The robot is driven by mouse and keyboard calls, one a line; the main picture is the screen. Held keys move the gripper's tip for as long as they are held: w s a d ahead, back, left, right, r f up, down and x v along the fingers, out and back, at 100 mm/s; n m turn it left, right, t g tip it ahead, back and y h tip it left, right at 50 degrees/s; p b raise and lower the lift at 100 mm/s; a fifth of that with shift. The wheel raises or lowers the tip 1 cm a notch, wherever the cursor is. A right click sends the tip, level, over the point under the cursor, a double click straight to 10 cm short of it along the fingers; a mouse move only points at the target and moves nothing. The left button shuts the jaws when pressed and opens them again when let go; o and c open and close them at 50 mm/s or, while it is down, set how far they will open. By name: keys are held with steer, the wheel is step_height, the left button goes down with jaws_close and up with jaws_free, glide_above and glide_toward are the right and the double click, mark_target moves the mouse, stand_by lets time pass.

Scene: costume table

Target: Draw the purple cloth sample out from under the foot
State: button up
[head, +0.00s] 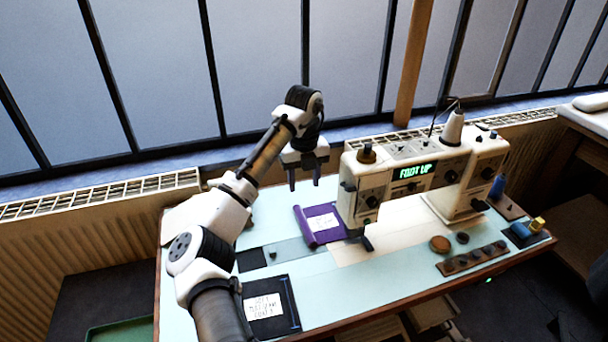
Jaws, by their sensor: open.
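The purple cloth sample (320,223) lies at the left end of the sewing machine (418,180), with a white label on it and its left edge rolled or folded. Its right edge runs under the machine's head; the presser foot itself is hard to make out. The machine's green display (412,171) reads "FOOT UP". My gripper (305,184) points down with its two fingers apart and empty. In the picture it shows above and behind the cloth's upper left part, apart from it.
A dark tray (290,312) with a handwritten white card lies at the table's front left. A dark square (250,260) lies left of the cloth. A round brown item (440,244), a strip with several knobs (472,260) and spools (497,187) stand at right. Windows and a radiator (100,200) are behind.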

mark_target(304, 222)
stand_by(0.3)
step_height(304, 222, down, 14)
steer(key=shift+r+p, duration=0.1)
steer(key=shift+p, duration=0.6)
steer(key=shift+c, duration=0.5)
jaws_close()
